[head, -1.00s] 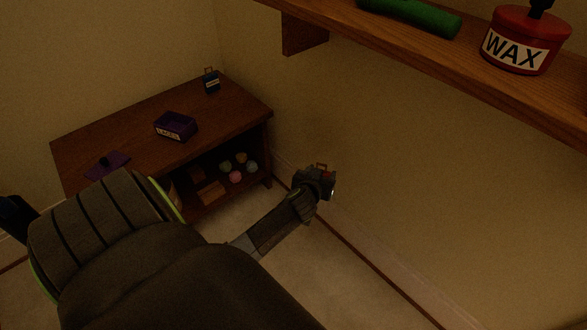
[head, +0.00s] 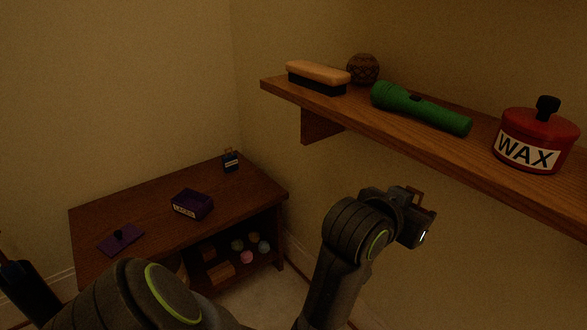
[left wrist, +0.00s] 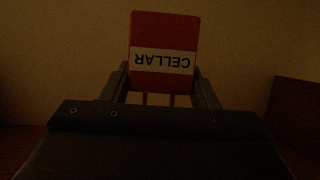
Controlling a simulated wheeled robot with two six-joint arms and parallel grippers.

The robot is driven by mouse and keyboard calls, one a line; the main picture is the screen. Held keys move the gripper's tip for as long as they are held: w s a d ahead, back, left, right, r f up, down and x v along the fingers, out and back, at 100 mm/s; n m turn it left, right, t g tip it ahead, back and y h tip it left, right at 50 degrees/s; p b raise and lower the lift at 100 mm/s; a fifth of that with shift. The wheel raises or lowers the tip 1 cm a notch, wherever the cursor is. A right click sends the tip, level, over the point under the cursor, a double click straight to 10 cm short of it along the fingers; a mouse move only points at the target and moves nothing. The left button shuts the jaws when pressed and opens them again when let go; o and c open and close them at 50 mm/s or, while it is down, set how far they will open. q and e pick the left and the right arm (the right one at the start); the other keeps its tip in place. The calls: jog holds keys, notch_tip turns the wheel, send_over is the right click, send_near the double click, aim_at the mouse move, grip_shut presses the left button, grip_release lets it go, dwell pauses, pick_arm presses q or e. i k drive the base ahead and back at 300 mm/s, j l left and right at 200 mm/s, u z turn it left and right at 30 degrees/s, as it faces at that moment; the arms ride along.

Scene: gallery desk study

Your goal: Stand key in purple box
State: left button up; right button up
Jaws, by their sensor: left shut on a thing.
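My left gripper (head: 424,212) is raised in front of the wall, below the shelf. It is shut on a red key tag (left wrist: 163,75) with a white band reading CELLAR, upside down in the left wrist view. In the head view only a brown loop shows above the jaws; the rest is mostly hidden. The small purple box (head: 186,210) stands open on the wooden desk, apart from the gripper, with a pale label on its front. A flat purple lid (head: 130,240) with a dark knob lies to its left. My right gripper is not in view.
The shelf (head: 440,143) holds a brush (head: 318,73), brown ball (head: 363,68), green flashlight (head: 420,108) and red WAX tin (head: 535,130). Several small balls sit underneath.

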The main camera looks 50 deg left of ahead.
aim_at(192, 204)
jog(key=u, duration=1.3)
